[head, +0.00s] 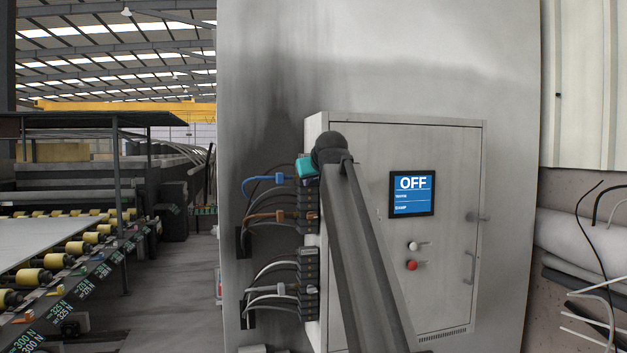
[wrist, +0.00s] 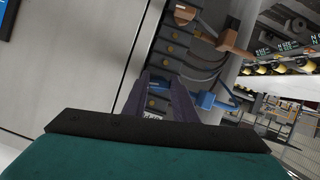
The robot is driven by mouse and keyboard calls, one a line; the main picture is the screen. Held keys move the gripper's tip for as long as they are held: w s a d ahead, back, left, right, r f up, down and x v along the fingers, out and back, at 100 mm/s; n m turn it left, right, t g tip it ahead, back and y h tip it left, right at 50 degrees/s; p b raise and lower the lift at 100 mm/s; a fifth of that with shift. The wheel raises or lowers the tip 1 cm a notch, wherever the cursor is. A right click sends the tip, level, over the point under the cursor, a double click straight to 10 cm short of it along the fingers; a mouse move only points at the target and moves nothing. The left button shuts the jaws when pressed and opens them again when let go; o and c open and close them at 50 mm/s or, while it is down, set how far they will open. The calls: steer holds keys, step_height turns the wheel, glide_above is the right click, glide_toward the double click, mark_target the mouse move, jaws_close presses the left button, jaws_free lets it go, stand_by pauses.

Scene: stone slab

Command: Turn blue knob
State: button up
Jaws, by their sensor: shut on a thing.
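The blue knob (wrist: 213,101) shows in the wrist view beside the dark fingers of my gripper (wrist: 161,80), with part of it hidden behind them. In the head view the blue knob (head: 283,179), with a blue cable, sticks out from the upper left side of the grey cabinet. My gripper (head: 308,168), with its teal body, is at the same height against the cabinet's side; its fingers are mostly hidden there. The fingers are shut on the blue knob; the exact contact is hard to see.
Below, an orange-brown connector (head: 281,216) and grey cables (head: 268,290) leave the same cabinet side. The cabinet door (head: 455,145) carries a screen (head: 412,194) reading OFF, a white button and a red button (head: 412,265). A roller conveyor (head: 75,248) stands at left.

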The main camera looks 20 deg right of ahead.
steer(key=o, duration=1)
steer(key=shift+o, duration=0.2)
steer(key=shift+s, duration=0.15)
steer(key=b+v, duration=0.2)
steer(key=v, duration=1.1)
steer(key=shift+s, duration=0.25)
steer(key=shift+r, duration=0.15)
